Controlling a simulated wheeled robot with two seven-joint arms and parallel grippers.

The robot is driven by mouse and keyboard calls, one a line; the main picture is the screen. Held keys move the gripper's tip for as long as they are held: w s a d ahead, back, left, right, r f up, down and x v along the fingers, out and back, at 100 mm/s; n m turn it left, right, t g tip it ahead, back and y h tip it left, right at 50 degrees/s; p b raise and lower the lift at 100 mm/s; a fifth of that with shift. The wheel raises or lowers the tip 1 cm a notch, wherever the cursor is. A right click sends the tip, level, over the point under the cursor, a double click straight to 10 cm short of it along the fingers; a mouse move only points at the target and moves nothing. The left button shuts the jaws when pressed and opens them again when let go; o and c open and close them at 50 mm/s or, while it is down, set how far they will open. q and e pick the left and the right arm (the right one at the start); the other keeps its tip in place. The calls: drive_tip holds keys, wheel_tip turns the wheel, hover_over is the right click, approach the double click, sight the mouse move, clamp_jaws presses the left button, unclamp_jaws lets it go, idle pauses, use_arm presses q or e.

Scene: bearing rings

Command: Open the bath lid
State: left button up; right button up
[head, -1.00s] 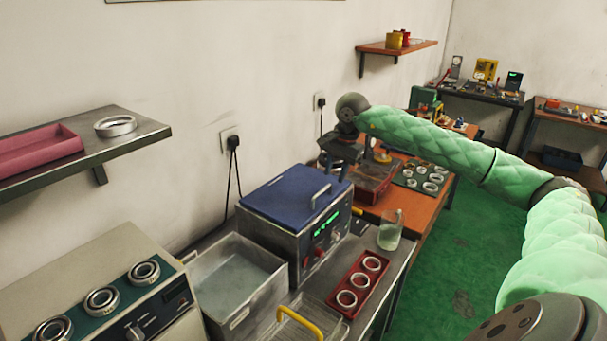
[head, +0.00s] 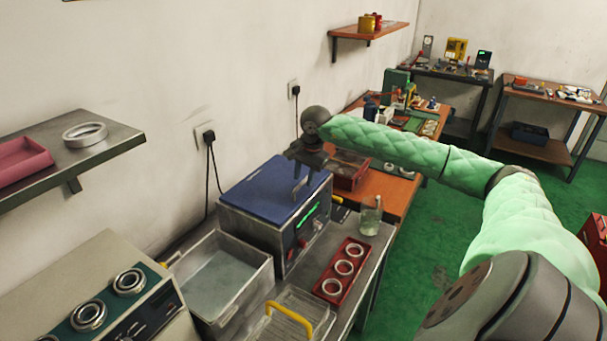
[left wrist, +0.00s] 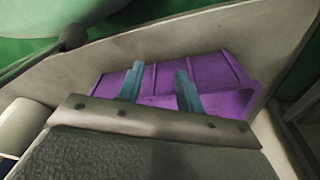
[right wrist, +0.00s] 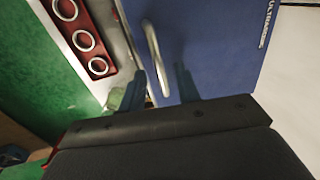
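The ultrasonic bath (head: 285,240) stands on the metal bench with its blue lid (head: 258,188) down. The lid also fills much of the right wrist view (right wrist: 215,40). Its metal bar handle (head: 298,190) is near the lid's right side. My right gripper (head: 304,166) is over the lid at the handle. In the right wrist view the handle (right wrist: 151,50) runs toward the space between the open fingers (right wrist: 159,72); I cannot tell whether they touch it. My left gripper (left wrist: 160,70) is open and empty, with a purple bin (left wrist: 220,75) beyond its fingers.
An open metal tank (head: 222,280) stands left of the bath. A wire basket (head: 295,320) with a yellow handle is in front. A red tray (head: 343,268) with rings and a glass beaker (head: 370,216) sit to the right. A wall shelf (head: 110,140) is at left.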

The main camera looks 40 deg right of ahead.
use_arm(q)
drive_tip(key=shift+s+a+f, duration=0.2)
drive_tip(key=shift+s+f, duration=0.05)
drive_tip(key=shift+f, duration=0.05)
use_arm(e)
drive_tip(key=shift+f, duration=0.35)
clamp_jaws()
drive_tip(key=shift+w+r, duration=0.1)
